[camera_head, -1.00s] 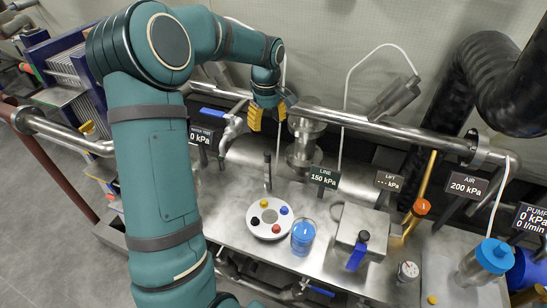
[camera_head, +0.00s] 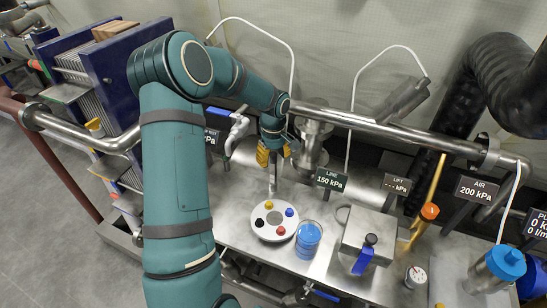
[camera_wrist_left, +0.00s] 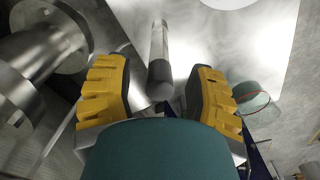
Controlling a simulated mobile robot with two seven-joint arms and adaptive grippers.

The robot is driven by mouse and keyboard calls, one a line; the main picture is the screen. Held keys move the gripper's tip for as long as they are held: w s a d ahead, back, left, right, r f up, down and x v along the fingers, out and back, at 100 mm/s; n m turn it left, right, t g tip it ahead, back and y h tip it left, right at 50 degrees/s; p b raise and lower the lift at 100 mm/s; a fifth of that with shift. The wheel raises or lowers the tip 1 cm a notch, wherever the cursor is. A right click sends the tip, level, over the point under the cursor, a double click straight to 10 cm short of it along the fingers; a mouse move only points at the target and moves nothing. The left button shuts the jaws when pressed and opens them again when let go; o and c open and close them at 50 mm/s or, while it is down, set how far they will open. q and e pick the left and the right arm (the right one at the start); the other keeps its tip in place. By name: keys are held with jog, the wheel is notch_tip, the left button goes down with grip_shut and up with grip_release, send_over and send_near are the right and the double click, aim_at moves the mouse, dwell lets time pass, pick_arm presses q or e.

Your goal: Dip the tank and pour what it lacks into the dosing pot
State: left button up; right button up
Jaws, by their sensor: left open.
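My left gripper (camera_head: 273,158) is open, with yellow fingers, low over the steel bench. A slim grey upright rod (camera_head: 272,183) stands just below it, behind the round white holder. In the left wrist view the rod (camera_wrist_left: 158,52) lies between the two spread fingers, and I see no grip on it. My right gripper is not in view.
The round white holder (camera_head: 273,222) carries several coloured knobs. A flanged steel fitting (camera_head: 313,145) stands close behind the gripper. A horizontal pipe (camera_head: 390,128) crosses behind. The LINE sign (camera_head: 331,180) reads 150 kPa.

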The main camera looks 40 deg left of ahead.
aim_at(274, 182)
pick_arm(q)
jog(key=shift+o, duration=0.2)
grip_shut()
notch_tip(274, 182, down, 10)
jog(key=b, duration=0.6)
jog(key=shift+s, duration=0.1)
jog(key=shift+d, duration=0.1)
jog(key=shift+c, duration=0.2)
grip_release()
jog(key=shift+f, duration=0.1)
notch_tip(274, 182, up, 12)
jog(key=shift+r, duration=0.1)
